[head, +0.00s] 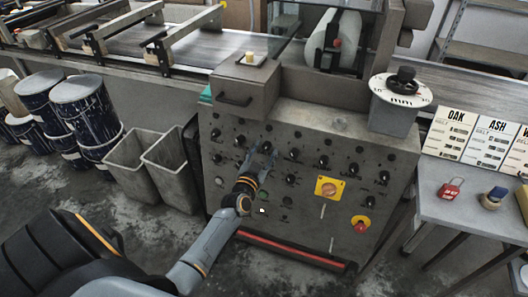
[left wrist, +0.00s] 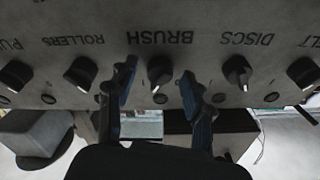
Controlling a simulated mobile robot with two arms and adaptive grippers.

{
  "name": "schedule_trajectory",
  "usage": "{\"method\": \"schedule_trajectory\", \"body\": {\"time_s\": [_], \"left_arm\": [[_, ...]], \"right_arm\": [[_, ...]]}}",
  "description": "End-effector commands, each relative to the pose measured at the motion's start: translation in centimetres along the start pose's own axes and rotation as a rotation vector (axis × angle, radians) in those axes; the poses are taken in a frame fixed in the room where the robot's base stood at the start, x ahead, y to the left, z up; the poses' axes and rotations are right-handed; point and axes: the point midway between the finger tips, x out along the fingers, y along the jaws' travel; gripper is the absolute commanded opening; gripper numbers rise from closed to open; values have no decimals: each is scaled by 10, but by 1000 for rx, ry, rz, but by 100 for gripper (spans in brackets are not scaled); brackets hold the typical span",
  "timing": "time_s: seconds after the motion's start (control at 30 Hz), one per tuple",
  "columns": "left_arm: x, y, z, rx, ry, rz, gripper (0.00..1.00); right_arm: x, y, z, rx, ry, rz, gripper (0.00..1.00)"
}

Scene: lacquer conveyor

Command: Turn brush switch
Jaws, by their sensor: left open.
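The brush switch (left wrist: 160,72) is a black rotary knob with a pale mark, under the label BRUSH, which appears upside down in the left wrist view. It is on the grey control panel (head: 232,189). My left gripper (head: 262,156) is at the panel face in the head view. In the left wrist view, its blue-grey fingers (left wrist: 158,84) are open, one on each side of the brush switch, with a gap visible on both sides. My right gripper is out of view.
Neighbouring knobs are close by: rollers (left wrist: 80,72) and discs (left wrist: 237,72). The panel also has a yellow-plated switch (head: 328,188) and a red emergency button (head: 361,226). Grey bins (head: 166,165) stand to the left, and a side table (head: 450,207) stands to the right.

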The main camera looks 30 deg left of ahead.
Motion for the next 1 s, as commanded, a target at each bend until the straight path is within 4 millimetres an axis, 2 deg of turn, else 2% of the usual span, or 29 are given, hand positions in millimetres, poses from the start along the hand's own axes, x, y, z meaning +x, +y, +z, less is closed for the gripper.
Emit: {"method": "schedule_trajectory", "body": {"time_s": [0.07,0.3,0.33,0.67,1.0], "left_arm": [[0,0,0,0,0,0,51],[0,0,0,0,0,0,4],[0,0,0,0,0,0,0],[0,0,-1,-35,-2,-6,0],[-1,1,-3,-251,-16,-42,0]], "right_arm": [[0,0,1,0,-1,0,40],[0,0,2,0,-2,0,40],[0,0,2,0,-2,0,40],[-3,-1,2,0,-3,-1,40],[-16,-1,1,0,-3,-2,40]]}}
